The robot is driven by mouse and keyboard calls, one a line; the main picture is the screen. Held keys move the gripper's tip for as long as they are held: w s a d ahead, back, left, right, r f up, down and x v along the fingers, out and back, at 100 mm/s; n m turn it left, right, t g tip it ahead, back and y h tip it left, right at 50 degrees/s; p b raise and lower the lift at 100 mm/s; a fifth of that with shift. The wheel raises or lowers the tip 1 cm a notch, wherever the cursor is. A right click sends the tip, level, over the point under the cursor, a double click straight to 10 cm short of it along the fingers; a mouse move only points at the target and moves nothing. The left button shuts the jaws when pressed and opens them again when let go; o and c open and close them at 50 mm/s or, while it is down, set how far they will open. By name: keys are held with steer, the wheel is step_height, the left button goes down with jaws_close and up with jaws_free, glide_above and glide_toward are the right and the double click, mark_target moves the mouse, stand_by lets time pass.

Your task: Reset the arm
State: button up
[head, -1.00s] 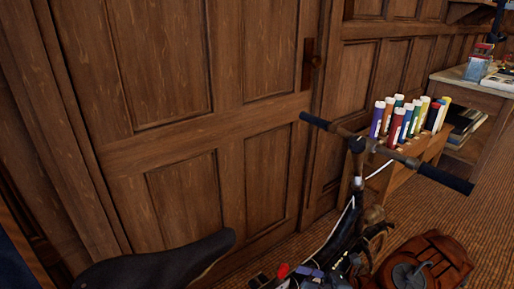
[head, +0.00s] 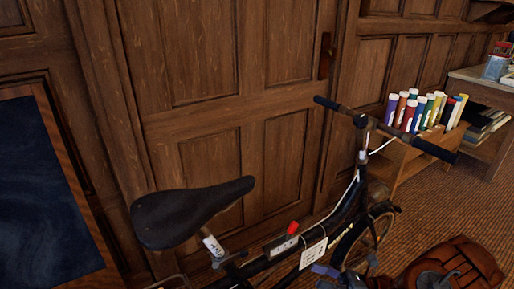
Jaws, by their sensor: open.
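My gripper and arm do not show in the head view. No thing is named by the task. A bicycle stands in front of a panelled wooden door (head: 205,125), with its black saddle (head: 185,212) at the lower left and its handlebar (head: 375,128) at the right. A red piece (head: 293,227) and a white tag (head: 313,252) show on its frame. The lower part of the bicycle is cut off by the picture's edge.
A brown leather bag (head: 455,268) lies on the brown carpet (head: 425,215) at the lower right. A dark framed board (head: 45,190) stands at the left.

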steer(key=s+a+r+n+g+h, duration=0.4)
steer(key=a+r+n+g, duration=0.4)
steer(key=n, duration=0.1)
steer(key=s+r+n+g+h, duration=0.1)
steer(key=s+r+n+h, duration=0.3)
steer(key=s+n+h, duration=0.8)
steer(key=s+d+r+t+h, duration=0.1)
steer(key=s+d+t+h, duration=0.5)
steer(key=d, duration=0.3)
step_height(320, 180, up, 23)
steer(key=s+p, duration=0.1)
steer(key=p, duration=2)
steer(key=shift+s+a+r+n+h+p, duration=0.2)
steer(key=shift+s+n+h+p, duration=0.1)
steer(key=shift+h+p, duration=0.1)
steer(key=shift+f, duration=0.1)
steer(key=shift+c, duration=0.8)
